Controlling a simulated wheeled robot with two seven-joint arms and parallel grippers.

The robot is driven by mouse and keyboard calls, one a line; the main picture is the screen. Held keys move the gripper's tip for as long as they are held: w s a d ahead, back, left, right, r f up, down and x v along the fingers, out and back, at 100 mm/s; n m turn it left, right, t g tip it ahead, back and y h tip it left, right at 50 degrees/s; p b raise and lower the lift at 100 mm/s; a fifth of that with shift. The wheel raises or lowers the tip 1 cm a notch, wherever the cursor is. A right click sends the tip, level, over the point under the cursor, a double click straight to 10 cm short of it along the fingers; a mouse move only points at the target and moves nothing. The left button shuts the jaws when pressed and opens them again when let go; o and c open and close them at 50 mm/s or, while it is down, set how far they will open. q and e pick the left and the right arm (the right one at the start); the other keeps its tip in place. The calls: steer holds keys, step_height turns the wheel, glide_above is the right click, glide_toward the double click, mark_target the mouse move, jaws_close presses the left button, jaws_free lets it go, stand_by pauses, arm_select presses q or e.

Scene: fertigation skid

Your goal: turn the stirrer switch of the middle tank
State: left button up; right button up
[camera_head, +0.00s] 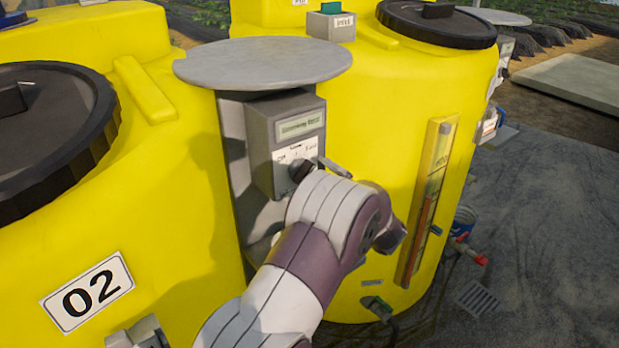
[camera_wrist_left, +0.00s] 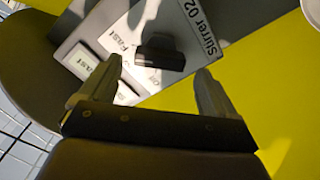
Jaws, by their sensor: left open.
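The stirrer switch is a dark knob (camera_wrist_left: 160,52) on a white plate reading "Stirrer 02" and "Fast" in the left wrist view. In the head view the knob (camera_head: 301,171) shows at the lower front of a grey control box (camera_head: 270,120), partly covered by my arm. My left gripper (camera_wrist_left: 158,72) is open. Its fingertips lie to either side of the knob in the wrist view, slightly short of it, with no contact that I can make out. In the head view my wrist hides most of the gripper. My right gripper is not in view.
A round grey cover (camera_head: 262,62) overhangs the box. The yellow tank marked 02 (camera_head: 170,210) stands at left, another yellow tank (camera_head: 385,110) with a level gauge (camera_head: 428,205) at right. Dark ground (camera_head: 560,220) at right is mostly open, with a drain grate (camera_head: 480,297).

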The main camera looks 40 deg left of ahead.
arm_select(q)
steer(key=v, duration=1)
steer(key=shift+d, duration=0.35)
